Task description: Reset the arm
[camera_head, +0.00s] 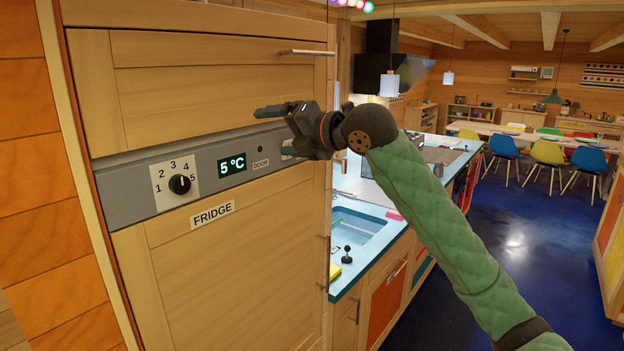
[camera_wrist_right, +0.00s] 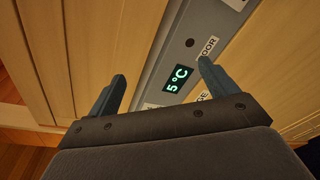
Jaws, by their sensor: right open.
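My right arm (camera_head: 430,210), in a green quilted sleeve, reaches in from the lower right in the head view. Its right gripper (camera_head: 262,112) is in front of the fridge's control panel (camera_head: 130,202), level with the panel's right part. In the right wrist view the two fingers of the right gripper (camera_wrist_right: 160,80) are spread apart with nothing between them. The panel's display (camera_wrist_right: 177,79) reads 5 °C and shows beyond the fingers. I cannot tell whether a finger touches the panel. My left gripper is not in view.
The wooden fridge front (camera_head: 250,270) fills the left, with a knob (camera_head: 180,184) on its panel and a handle (camera_head: 307,52) above. A blue counter with a sink (camera_head: 355,235) stands behind to the right. The blue floor (camera_head: 520,230) is open toward the dining table.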

